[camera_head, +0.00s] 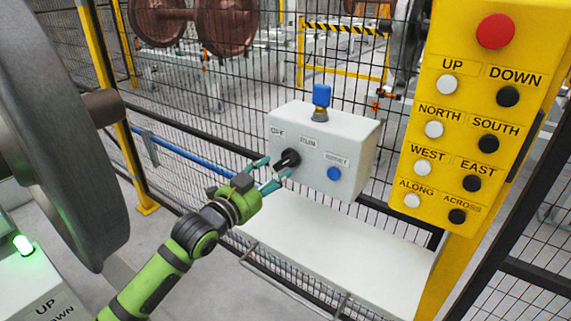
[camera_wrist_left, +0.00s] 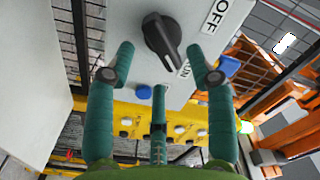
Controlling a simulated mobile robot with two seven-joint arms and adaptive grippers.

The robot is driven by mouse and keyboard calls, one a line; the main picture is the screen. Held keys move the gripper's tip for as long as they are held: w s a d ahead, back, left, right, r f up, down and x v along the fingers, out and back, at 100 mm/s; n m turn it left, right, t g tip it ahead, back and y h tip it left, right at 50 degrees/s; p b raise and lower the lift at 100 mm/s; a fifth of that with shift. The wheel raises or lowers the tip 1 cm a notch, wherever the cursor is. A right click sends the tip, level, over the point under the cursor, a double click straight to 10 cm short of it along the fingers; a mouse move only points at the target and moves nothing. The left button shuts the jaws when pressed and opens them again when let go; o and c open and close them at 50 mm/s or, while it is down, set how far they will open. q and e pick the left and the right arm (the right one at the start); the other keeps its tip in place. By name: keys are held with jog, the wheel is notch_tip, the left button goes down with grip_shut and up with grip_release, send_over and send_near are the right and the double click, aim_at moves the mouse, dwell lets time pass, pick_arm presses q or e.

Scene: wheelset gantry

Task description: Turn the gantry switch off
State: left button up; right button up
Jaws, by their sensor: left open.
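The gantry switch is a black rotary knob (camera_head: 288,158) on the front of a white control box (camera_head: 352,152). Contact with the knob cannot be told. My right gripper is not in view.
The box also carries a blue button (camera_head: 334,173) and a blue-topped part (camera_head: 321,97). A yellow panel (camera_head: 480,120) with several buttons stands to the right. Black mesh fencing (camera_head: 270,70) is behind. A white shelf (camera_head: 340,245) lies below the box. A large grey wheel (camera_head: 70,150) is at left.

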aim_at(283, 167)
pick_arm(q)
jog(key=shift+x, duration=2.85)
jog(key=c, duration=1)
jog(key=shift+o, duration=0.2)
jog(key=shift+f, duration=0.1)
